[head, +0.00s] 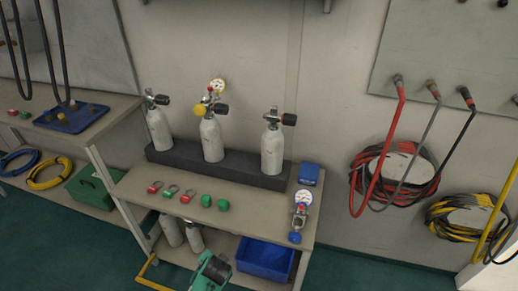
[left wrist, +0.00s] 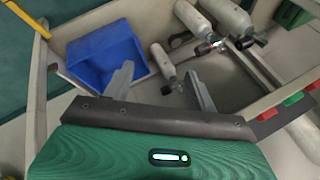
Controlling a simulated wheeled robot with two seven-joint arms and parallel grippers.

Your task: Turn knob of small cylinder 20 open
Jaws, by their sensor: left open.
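Three pale cylinders stand upright in a dark rack on the bench: a left one (head: 159,130), a middle one (head: 211,139) and a right one (head: 272,150). Each has a black knob on its valve: left knob (head: 162,99), middle knob (head: 221,109), right knob (head: 289,119). A regulator with a gauge (head: 217,87) is by the middle valve. I cannot read any number, so cylinder 20 cannot be told apart. My left gripper (head: 221,260) is low in front of the bench, open and empty; its spread fingers (left wrist: 160,88) show in the left wrist view. My right gripper is out of view.
Red and green tags or caps (head: 187,197), a blue box (head: 309,174) and another gauge regulator (head: 301,204) are on the bench top. Hoses (head: 400,174) hang on the right wall.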

